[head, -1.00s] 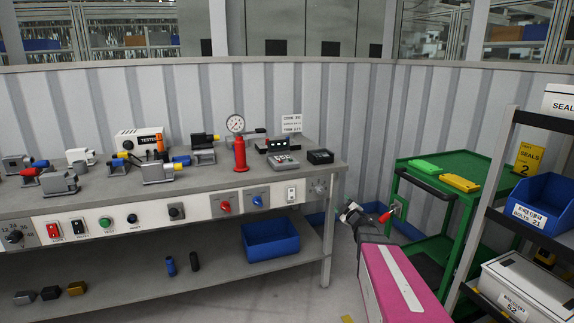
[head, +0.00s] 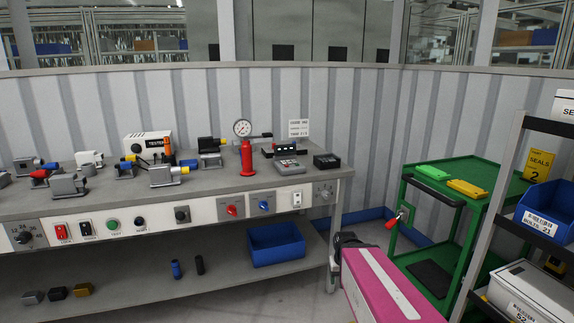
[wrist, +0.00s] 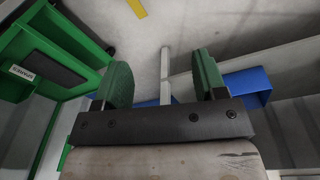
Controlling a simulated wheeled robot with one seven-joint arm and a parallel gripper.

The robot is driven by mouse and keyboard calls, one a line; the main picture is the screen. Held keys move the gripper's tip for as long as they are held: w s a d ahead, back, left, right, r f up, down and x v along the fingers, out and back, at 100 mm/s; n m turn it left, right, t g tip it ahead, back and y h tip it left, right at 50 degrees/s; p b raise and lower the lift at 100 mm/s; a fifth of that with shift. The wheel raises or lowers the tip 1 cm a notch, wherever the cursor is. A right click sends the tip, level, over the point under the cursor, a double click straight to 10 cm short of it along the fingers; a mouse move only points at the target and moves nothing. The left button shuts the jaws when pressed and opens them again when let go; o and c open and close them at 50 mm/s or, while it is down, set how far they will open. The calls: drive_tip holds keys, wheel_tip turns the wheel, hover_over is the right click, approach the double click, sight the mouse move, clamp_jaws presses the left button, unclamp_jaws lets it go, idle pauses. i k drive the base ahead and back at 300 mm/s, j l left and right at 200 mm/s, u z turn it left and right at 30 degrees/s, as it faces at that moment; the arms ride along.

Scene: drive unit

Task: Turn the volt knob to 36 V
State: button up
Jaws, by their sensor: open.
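A black rotary knob (head: 25,238) with numbers around it sits on a grey plate at the far left of the bench's front panel. It looks like the volt knob; its exact setting is too small to read. My gripper (wrist: 163,82) is open in the wrist view, with two green finger pads apart and nothing between them. In the head view, the end of my arm is low, by the bench's right end, far to the right of the knob. The fingers are not clear there.
The bench panel also holds several switches, a red knob (head: 231,210), a blue knob (head: 264,205) and a grey dial (head: 324,191). A blue bin (head: 277,243) sits on the lower shelf. A green cart (head: 440,215) with a red-handled lever (head: 391,223) stands right.

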sight(25, 236)
drive_tip(key=u, duration=2.25)
